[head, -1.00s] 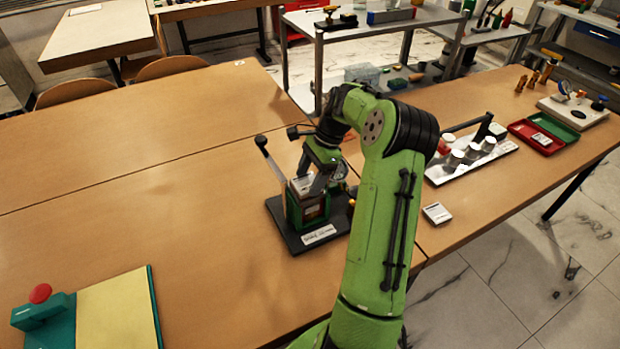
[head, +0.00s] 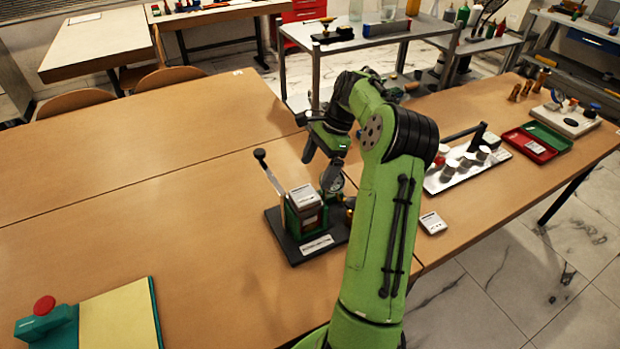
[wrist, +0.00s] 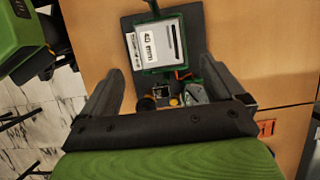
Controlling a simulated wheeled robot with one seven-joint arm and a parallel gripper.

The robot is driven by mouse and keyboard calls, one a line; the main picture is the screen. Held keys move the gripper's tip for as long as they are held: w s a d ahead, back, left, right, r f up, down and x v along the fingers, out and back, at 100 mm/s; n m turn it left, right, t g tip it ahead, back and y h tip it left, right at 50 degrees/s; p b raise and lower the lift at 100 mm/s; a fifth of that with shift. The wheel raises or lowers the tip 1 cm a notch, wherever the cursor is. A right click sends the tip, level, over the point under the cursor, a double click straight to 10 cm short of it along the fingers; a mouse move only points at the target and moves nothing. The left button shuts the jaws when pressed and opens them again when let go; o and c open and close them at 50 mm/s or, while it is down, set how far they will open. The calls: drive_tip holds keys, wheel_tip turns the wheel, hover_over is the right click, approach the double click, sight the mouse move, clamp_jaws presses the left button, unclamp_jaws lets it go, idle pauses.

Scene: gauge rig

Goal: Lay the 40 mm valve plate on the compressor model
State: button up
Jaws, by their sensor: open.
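The 40 mm valve plate (head: 304,196) is a light grey square lying on top of the green compressor model (head: 309,222). In the wrist view the plate (wrist: 154,43) shows its "40 mm" label and sits within the green edge of the model (wrist: 157,71). The plate looks flat; its underside is hidden. My gripper (head: 322,160) is open and empty, above and behind the plate in the head view, apart from it. In the wrist view the spread fingers of my gripper (wrist: 161,66) stand either side, clear of the plate.
The model's dark base (head: 285,244) carries a lever (head: 268,170) on the left and a round gauge (head: 332,180). A small grey plate (head: 432,223) lies to the right, near a white tray (head: 468,170) with several cups.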

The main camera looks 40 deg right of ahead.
drive_tip(key=p+v, duration=0.1)
drive_tip(key=v, duration=0.4)
drive_tip(key=s+a+r+n+h, duration=0.15)
drive_tip(key=a+r+n, duration=0.35)
drive_tip(key=a, duration=0.5)
drive_tip(key=s+a+r+n+h, duration=0.1)
drive_tip(key=a+r+n+h, duration=0.3)
drive_tip(key=a, duration=0.5)
drive_tip(key=s+a+n+t, duration=0.2)
drive_tip(key=s+a+n, duration=0.3)
drive_tip(key=s, duration=0.3)
drive_tip(key=s+a+f+n+t+y, duration=0.1)
drive_tip(key=s+a+n+t, duration=0.1)
drive_tip(key=s+a+n, duration=0.4)
drive_tip(key=shift+s+a+f+n, duration=0.3)
drive_tip(key=shift+s+n, duration=0.3)
drive_tip(key=shift+s, duration=0.5)
